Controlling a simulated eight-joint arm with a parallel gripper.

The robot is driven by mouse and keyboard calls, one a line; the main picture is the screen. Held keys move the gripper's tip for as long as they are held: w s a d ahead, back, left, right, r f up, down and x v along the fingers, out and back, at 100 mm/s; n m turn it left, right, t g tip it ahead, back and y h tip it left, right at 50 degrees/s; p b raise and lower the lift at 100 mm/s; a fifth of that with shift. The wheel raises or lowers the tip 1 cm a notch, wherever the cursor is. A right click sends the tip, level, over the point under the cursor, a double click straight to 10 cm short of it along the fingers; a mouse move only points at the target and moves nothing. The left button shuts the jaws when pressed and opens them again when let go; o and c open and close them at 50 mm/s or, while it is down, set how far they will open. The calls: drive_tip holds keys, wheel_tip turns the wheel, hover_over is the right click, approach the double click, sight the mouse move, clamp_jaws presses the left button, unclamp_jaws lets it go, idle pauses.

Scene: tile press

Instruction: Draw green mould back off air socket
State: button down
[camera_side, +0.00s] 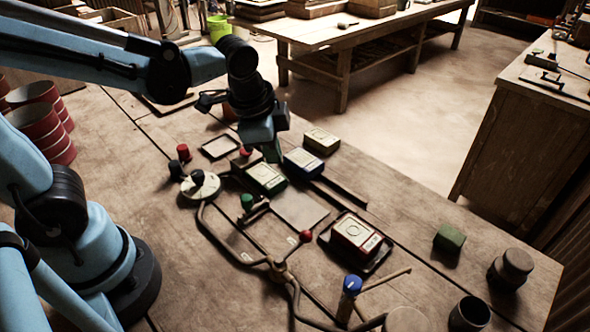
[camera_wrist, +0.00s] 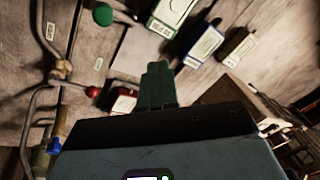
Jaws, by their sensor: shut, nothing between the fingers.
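The green mould (camera_side: 265,178), a block with green sides and a pale top, lies flat on the bench below my gripper in the side view. In the wrist view it is at the top edge (camera_wrist: 172,14), partly cut off. My gripper (camera_side: 271,155) points down behind the green mould, between it and the blue mould (camera_side: 303,161). Its green fingers are shut together and empty, also in the wrist view (camera_wrist: 157,68). They look apart from the green mould, but the exact gap is unclear. I cannot make out the air socket or its contact with the mould.
A brown mould (camera_side: 321,140) lies beyond the blue one. A red mould (camera_side: 356,234) sits on a dark tray. Bent pipes, a green knob (camera_side: 247,201) and a red knob (camera_side: 306,236) occupy the near middle. A green block (camera_side: 449,238) and dark cups stand at right.

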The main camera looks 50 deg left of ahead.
sight(261, 170)
drive_tip(key=d+f+m+g, duration=0.1)
drive_tip(key=f+m, duration=0.1)
drive_tip(key=w+d+f+m+g+y, duration=0.1)
drive_tip(key=d+f+m, duration=0.1)
drive_tip(key=m, duration=0.1)
drive_tip(key=w+d+f+m+g, duration=0.1)
drive_tip(key=d+f+m, duration=0.1)
drive_tip(key=m, duration=0.1)
drive_tip(key=shift+w+f+y, duration=0.2)
drive_tip(key=shift+f+y, duration=0.1)
drive_tip(key=shift+f, duration=0.05)
drive_tip(key=shift+m, duration=0.3)
drive_tip(key=a, duration=1.1)
drive_tip(key=shift+a, duration=0.35)
drive_tip(key=shift+a+f, duration=0.2)
drive_tip(key=shift+a, duration=0.05)
drive_tip(key=shift+f, duration=0.65)
drive_tip(key=shift+d, duration=0.1)
